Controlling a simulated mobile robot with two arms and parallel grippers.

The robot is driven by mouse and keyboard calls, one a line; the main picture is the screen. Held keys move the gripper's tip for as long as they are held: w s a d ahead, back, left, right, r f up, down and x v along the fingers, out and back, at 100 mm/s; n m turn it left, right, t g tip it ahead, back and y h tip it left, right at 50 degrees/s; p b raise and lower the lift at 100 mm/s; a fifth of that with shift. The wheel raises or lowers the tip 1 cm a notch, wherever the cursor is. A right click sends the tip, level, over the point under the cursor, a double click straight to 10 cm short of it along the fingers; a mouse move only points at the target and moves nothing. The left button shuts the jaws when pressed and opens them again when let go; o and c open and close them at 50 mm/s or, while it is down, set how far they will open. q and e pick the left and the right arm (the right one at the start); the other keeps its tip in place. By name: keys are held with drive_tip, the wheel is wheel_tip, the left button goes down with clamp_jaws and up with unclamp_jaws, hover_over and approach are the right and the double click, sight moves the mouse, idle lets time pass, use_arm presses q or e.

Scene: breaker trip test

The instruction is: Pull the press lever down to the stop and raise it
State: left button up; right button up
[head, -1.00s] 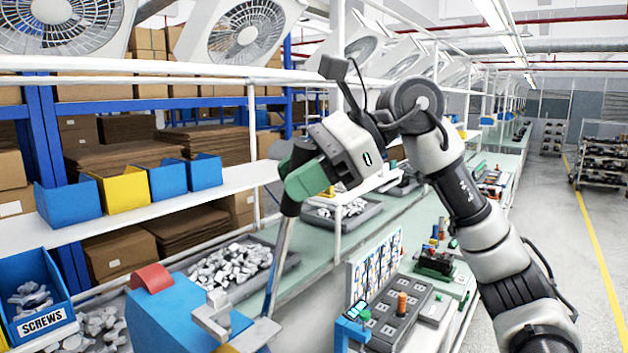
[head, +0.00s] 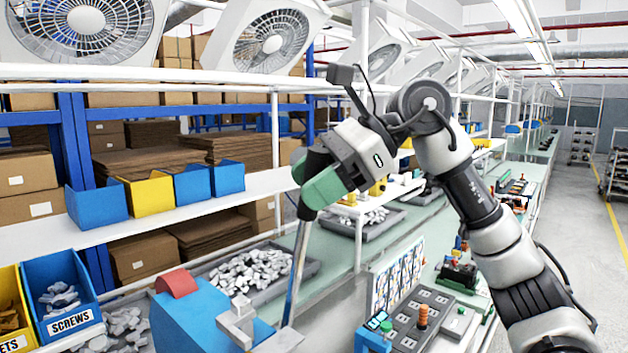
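The press (head: 195,315) is a blue body with a red cap and grey metal parts, at the bottom left of centre in the head view. Its lever (head: 296,265) is a grey metal rod that stands nearly upright, leaning slightly right, with a dark grip at the top. My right gripper (head: 318,183), with green fingers, is shut around the dark grip; the fingers hide most of it. The lever's lower end is beside the press's grey parts. My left gripper is not in view.
A tray of metal parts (head: 308,272) lies behind the lever. A grey socket board (head: 405,325) and a printed panel (head: 398,272) stand to the right. Blue and yellow bins (head: 150,196) line the shelf at left. A SCREWS bin (head: 62,300) is at lower left.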

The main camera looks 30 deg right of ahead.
drive_tip(key=shift+d, duration=0.1)
drive_tip(key=shift+s+d+r, duration=0.15)
drive_tip(key=shift+d+r, duration=0.1)
drive_tip(key=shift+d, duration=0.05)
drive_tip(key=b+v, duration=0.2)
drive_tip(key=v, duration=0.7)
drive_tip(key=shift+d+r+b, duration=0.3)
drive_tip(key=shift+b, duration=0.05)
